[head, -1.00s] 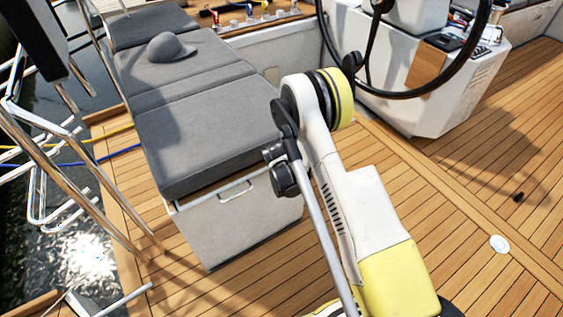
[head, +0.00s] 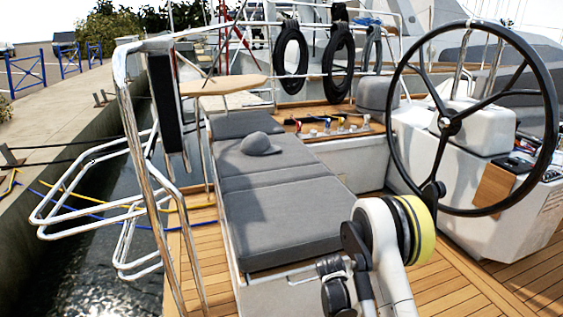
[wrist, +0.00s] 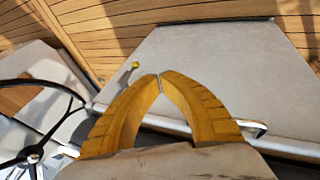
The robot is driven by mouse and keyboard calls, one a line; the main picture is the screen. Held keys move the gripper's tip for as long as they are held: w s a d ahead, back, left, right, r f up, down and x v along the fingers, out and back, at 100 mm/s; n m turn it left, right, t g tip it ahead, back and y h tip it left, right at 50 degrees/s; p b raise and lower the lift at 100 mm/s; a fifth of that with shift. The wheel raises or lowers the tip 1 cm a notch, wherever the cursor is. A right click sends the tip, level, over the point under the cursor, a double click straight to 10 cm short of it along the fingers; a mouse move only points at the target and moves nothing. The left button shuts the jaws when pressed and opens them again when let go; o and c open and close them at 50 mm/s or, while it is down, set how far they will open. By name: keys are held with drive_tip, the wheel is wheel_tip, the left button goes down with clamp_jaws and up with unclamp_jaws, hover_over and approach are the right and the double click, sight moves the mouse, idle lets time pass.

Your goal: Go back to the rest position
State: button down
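My gripper (wrist: 159,77) shows in the wrist view with its two yellow fingers closed tip to tip. Nothing shows between them. It is in front of a pale panel (wrist: 215,75) with a metal handle at its lower right. In the head view my white arm with its yellow band rises from the bottom edge, in front of the near end of the grey cushioned bench (head: 285,222). I cannot make out the gripper itself in the head view.
A steering wheel (head: 452,121) on a white console stands right of my arm. A grey cap (head: 261,144) lies on the bench. Chrome rails (head: 142,165) and water are at the left. Teak deck (head: 450,275) lies at the lower right.

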drive_tip(key=s+r+m+t+y, duration=0.1)
drive_tip(key=s+r, duration=0.3)
drive_tip(key=r, duration=1)
drive_tip(key=s+r+m, duration=0.1)
drive_tip(key=s+r, duration=0.3)
drive_tip(key=r, duration=0.9)
drive_tip(key=s+r+m+y, duration=0.1)
drive_tip(key=s+r, duration=0.3)
drive_tip(key=s, duration=0.7)
drive_tip(key=s+r+m+t+y, duration=0.1)
drive_tip(key=s+r, duration=0.4)
drive_tip(key=s, duration=0.7)
drive_tip(key=shift+a+t, duration=0.15)
drive_tip(key=shift+t, duration=0.15)
drive_tip(key=shift+r, duration=0.1)
